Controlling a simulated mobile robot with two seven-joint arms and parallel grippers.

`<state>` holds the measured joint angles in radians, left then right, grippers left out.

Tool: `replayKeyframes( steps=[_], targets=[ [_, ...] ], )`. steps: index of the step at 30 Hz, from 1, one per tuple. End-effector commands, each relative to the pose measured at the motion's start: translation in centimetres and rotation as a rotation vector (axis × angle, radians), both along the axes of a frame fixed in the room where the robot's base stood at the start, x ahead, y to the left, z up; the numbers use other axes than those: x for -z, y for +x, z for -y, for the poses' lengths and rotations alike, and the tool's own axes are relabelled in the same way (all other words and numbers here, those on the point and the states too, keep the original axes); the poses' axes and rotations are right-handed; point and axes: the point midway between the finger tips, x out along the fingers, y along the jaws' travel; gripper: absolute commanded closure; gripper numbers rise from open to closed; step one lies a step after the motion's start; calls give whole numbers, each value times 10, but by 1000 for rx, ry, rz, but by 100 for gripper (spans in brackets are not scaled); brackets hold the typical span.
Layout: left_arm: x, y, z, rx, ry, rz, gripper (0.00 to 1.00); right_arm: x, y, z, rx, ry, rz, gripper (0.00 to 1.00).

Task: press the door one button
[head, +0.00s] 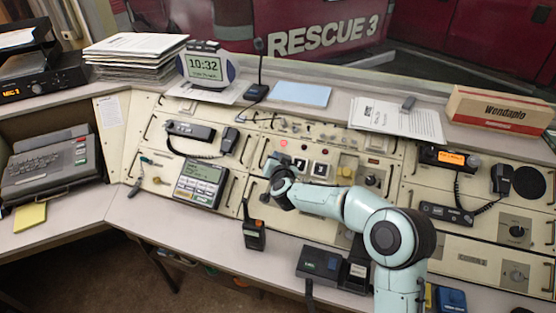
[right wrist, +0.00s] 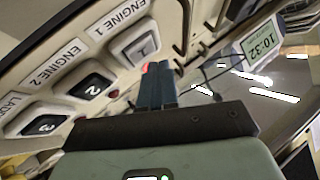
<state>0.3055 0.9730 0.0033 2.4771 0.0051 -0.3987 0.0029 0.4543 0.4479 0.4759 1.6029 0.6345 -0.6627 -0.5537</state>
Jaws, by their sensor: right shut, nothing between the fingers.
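The pale button 1 (right wrist: 138,46) sits under the label ENGINE 1. In the head view, button 2 (head: 299,164) and button 3 (head: 320,170) show right of my right gripper (head: 275,168). That gripper is shut and empty; its fingers (right wrist: 157,84) point toward the panel close to button 1. Contact cannot be told. My left gripper is out of view.
A red lamp (right wrist: 146,67) glows behind the fingertips. A handheld radio (head: 254,233) stands at the console's front edge. A grey desk unit with a screen (head: 203,182) lies left of my gripper. A clock (head: 206,68) and a paper stack (head: 135,55) are behind.

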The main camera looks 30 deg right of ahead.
Motion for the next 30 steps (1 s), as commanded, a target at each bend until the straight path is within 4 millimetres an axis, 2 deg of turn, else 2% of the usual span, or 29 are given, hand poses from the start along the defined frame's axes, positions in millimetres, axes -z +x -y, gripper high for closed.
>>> replayKeyframes(
  steps=[30],
  targets=[
    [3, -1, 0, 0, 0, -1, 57, 7, 3, 3, 0, 0, 0, 100]
  ],
)
